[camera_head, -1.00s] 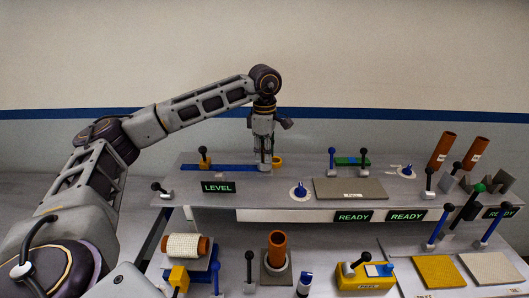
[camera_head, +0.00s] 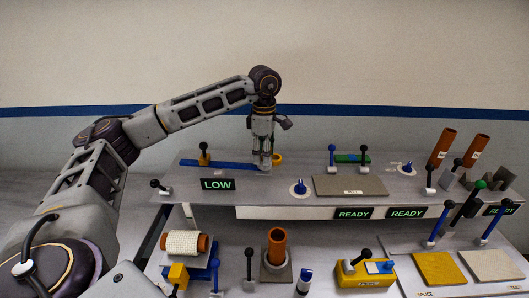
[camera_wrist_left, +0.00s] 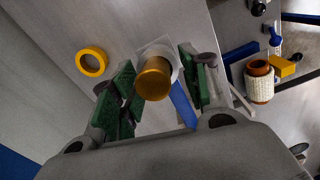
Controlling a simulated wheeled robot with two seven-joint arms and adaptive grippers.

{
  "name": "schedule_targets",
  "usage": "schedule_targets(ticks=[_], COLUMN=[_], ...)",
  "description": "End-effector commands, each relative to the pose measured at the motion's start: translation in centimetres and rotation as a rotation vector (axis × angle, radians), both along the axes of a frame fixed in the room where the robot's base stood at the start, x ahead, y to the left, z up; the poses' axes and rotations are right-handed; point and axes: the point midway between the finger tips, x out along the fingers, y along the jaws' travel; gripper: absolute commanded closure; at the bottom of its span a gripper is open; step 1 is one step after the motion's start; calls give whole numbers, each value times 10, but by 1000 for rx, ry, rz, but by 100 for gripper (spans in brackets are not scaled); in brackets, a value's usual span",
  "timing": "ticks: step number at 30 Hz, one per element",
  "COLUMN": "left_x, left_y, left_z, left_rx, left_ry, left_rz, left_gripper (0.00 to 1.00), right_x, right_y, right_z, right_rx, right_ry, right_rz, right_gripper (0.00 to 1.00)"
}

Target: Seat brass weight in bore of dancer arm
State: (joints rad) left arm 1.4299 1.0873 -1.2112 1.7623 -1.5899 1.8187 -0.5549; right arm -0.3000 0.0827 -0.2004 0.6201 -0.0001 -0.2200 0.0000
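The brass weight (camera_wrist_left: 153,78) shows in the left wrist view as a gold cylinder, end-on, between the green-padded fingers of my left gripper (camera_wrist_left: 160,88). The fingers stand apart on both sides of it, with a narrow gap at each side. A pale square plate lies behind the weight. The blue dancer arm (camera_head: 222,166) lies along the upper deck and ends near my left gripper (camera_head: 263,165); part of it shows in the wrist view (camera_wrist_left: 183,105). The bore is hidden, so I cannot tell how deep the weight sits. My right gripper is out of view.
The display (camera_head: 218,184) in front reads LOW. A black-knobbed lever (camera_head: 204,157) stands on the left. A blue knob (camera_head: 299,188) and a grey plate (camera_head: 350,188) lie to the right.

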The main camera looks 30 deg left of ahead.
Motion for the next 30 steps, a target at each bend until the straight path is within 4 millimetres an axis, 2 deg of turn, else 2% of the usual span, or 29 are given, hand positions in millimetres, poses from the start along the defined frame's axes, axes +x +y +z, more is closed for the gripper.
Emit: schedule_targets(ticks=[10, 17, 30], left_x=[1, 1, 2], left_y=[0, 0, -1], left_z=[5, 17, 79], left_rx=[-1, -2, -3], left_ry=[-5, -7, -9], left_rz=[0, 1, 0], left_gripper=[54, 54, 54], right_x=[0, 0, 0], right_y=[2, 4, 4], right_z=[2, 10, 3], right_rx=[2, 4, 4], right_ry=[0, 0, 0], right_rz=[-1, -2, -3], right_gripper=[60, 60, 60])
